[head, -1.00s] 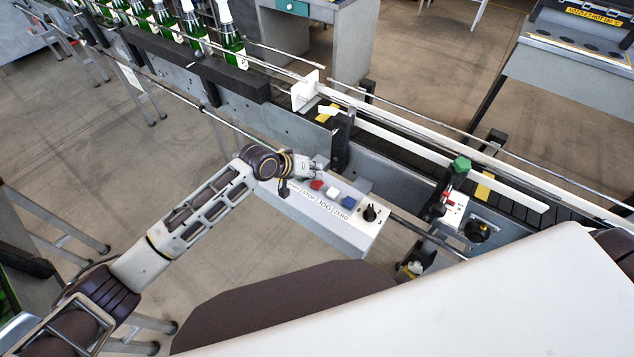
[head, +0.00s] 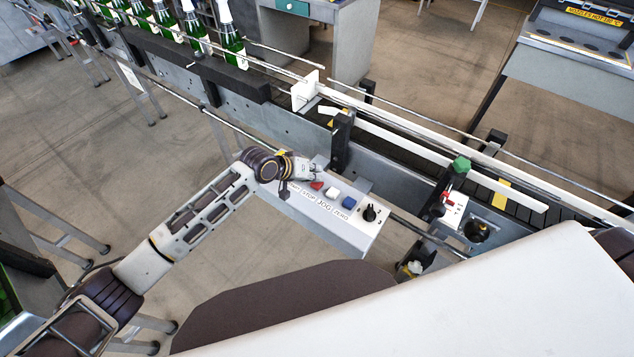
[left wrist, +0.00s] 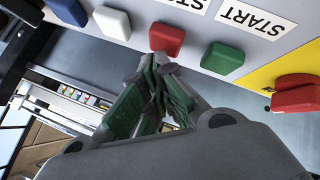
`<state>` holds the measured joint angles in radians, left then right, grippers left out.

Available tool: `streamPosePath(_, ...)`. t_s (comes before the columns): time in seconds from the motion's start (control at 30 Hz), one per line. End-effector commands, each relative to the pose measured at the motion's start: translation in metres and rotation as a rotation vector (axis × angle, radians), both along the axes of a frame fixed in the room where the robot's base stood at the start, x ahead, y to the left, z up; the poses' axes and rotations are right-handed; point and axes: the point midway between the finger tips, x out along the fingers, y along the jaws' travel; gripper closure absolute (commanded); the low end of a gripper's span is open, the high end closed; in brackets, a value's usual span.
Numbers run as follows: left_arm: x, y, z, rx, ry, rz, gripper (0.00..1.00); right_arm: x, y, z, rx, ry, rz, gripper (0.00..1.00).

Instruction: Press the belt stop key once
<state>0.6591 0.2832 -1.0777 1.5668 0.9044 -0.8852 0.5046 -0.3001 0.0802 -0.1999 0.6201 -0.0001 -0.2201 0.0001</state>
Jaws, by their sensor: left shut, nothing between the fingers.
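The control box (head: 345,232) has a row of keys labelled START, STOP, JOG and ZERO. The red STOP key (head: 316,185) also shows in the left wrist view (left wrist: 166,38), between the white key (left wrist: 112,22) and the green START key (left wrist: 223,58). My left gripper (head: 315,173) is shut and empty, with its fingertips close to the red key. In the left wrist view the fingertips (left wrist: 155,68) appear just below the red key; I cannot tell whether they touch it. The green key is hidden behind the gripper in the head view. My right gripper is not in view.
A larger red button (left wrist: 297,95) sits on a yellow plate beside the green key. The blue key (head: 349,202) and a black knob (head: 370,214) are at the box's right. The conveyor (head: 400,160) runs behind, with green bottles (head: 232,42) at upper left.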

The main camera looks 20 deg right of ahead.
Motion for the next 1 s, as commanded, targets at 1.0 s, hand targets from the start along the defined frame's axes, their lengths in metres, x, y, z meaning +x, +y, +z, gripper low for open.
streamPosePath(1.0, 0.0, 0.0001, -0.0078, 0.0, 0.001, 0.001, 1.0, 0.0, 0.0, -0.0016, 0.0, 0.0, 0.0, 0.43)
